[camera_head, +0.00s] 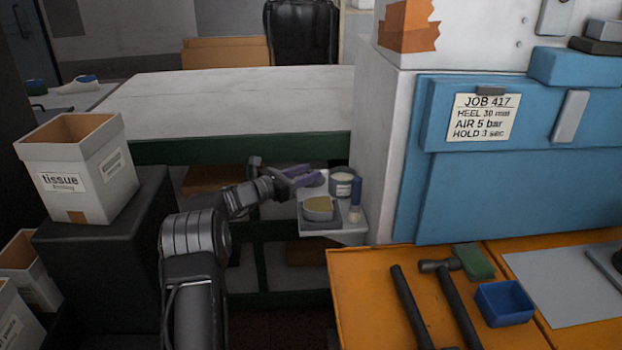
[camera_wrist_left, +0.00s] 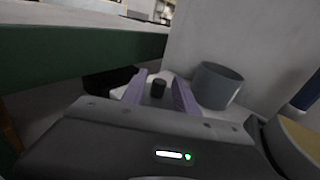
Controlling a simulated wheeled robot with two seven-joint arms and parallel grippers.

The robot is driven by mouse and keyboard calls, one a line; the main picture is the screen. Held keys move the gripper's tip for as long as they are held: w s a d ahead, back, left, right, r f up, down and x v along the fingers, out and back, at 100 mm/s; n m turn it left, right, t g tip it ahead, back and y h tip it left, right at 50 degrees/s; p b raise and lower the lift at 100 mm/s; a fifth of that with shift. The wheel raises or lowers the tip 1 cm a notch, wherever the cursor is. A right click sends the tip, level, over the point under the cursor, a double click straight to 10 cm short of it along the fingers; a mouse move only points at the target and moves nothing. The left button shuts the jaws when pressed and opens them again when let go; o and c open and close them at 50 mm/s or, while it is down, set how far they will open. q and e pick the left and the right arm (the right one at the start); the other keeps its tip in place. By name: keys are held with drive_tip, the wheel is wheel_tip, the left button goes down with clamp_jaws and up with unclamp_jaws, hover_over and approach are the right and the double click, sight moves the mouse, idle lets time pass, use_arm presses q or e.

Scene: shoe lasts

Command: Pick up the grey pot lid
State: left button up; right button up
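The grey pot lid shows in the left wrist view mainly by its dark knob (camera_wrist_left: 158,89); its disc is mostly hidden. In the head view my left gripper (camera_head: 304,178) covers much of the lid's place on the small white shelf (camera_head: 350,237). My left gripper's purple fingers (camera_wrist_left: 159,92) are apart, one on each side of the knob, with a gap visible on both sides. The grey pot (camera_head: 343,189) stands uncovered just right of the gripper; it also shows in the left wrist view (camera_wrist_left: 217,86). My right gripper is not in view.
A white machine wall (camera_head: 372,140) rises at the right. The green-edged bench (camera_head: 240,149) lies behind. An orange table (camera_head: 370,290) with hammers is in front.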

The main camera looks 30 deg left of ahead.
use_arm(q)
clamp_jaws()
drive_tip(key=shift+r, duration=0.1)
idle(0.4)
wheel_tip(320, 180, up, 10)
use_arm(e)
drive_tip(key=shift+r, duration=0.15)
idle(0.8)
